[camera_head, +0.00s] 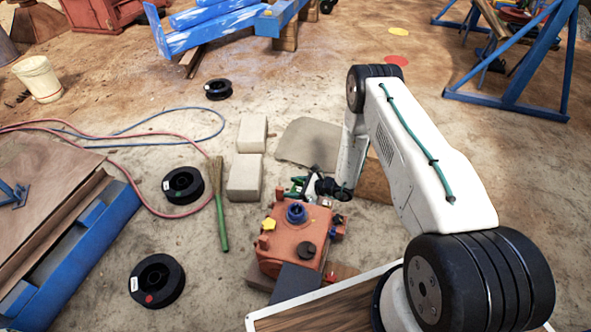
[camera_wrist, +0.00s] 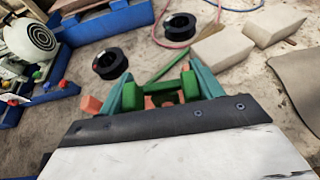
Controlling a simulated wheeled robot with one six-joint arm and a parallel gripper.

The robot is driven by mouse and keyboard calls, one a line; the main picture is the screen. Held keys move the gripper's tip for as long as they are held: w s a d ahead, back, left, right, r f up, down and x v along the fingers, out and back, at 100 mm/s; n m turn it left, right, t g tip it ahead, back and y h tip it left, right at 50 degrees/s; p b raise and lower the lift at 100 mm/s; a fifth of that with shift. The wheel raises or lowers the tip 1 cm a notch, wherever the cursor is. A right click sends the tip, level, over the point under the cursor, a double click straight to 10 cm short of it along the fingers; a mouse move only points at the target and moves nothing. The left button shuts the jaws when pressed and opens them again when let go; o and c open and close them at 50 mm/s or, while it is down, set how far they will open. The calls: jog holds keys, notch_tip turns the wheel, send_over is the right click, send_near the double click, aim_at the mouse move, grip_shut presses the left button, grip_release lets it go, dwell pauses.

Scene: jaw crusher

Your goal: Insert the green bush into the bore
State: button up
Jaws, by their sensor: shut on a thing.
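In the wrist view my gripper (camera_wrist: 162,88) has teal fingers, shut on a green piece that I take to be the green bush (camera_wrist: 161,87). In the head view my gripper (camera_head: 308,186) is small and partly hidden by my arm, just behind an orange-red housing (camera_head: 283,238). The housing has a blue ring-shaped part (camera_head: 296,213) on top, a yellow star knob on its left and a dark round knob at its front. Orange parts show behind and beside the fingers in the wrist view. I cannot make out the bore clearly in either view.
Two pale blocks (camera_head: 245,177) and a broom (camera_head: 220,205) lie left of the housing. Black spools (camera_head: 157,281) lie farther left, near a blue bench (camera_head: 105,241). A grey mat (camera_head: 309,141) lies behind. Hoses cross the floor at left.

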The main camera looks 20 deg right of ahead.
jog(key=shift+s+a+f, duration=0.1)
jog(key=shift+s+f, duration=0.1)
jog(key=shift+f, duration=0.4)
jog(key=shift+s+a+f, duration=0.1)
jog(key=shift+s+f, duration=0.15)
jog(key=shift+f, duration=0.3)
jog(key=shift+s+a+f, duration=0.1)
jog(key=shift+s+f, duration=0.1)
jog(key=shift+f, duration=0.4)
jog(key=shift+f, duration=3.6)
jog(key=o, duration=1.2)
jog(key=shift+o, duration=0.2)
jog(key=v, duration=0.8)
jog(key=shift+n+y, duration=0.3)
